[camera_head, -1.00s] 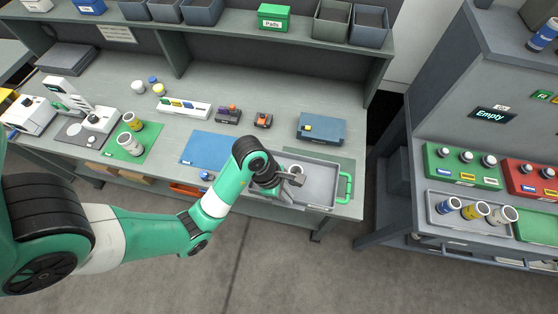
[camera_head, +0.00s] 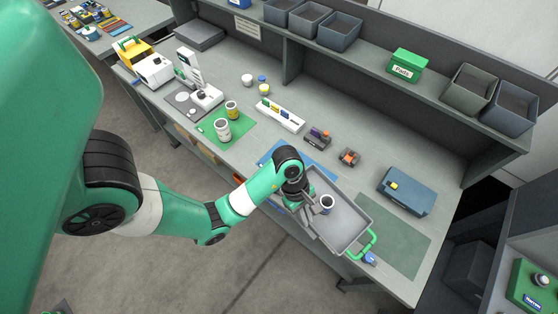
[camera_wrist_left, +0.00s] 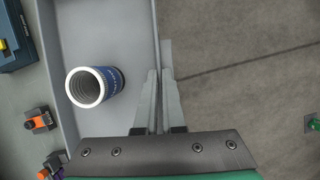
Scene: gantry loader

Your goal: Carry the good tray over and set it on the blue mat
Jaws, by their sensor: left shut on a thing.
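The grey tray (camera_head: 344,228) with a green handle at its right end is in the middle of the head view, tilted across the picture at the bench's front. A can (camera_head: 326,204) stands inside it; the wrist view shows its blue label (camera_wrist_left: 116,80). My left gripper (camera_head: 308,207) is shut on the tray's near side wall. In the wrist view its fingers (camera_wrist_left: 159,95) close over that wall. The blue mat (camera_head: 314,160) lies on the bench behind the tray, partly hidden by my arm and the tray. My right gripper is out of view.
A bare grey-green mat (camera_head: 395,235) lies right of the tray. Behind stand a blue box (camera_head: 406,191), small orange-and-dark devices (camera_head: 348,157) and a white rack (camera_head: 280,115). A green mat (camera_head: 232,127) with cans is at left. A small blue item (camera_head: 369,259) shows by the handle.

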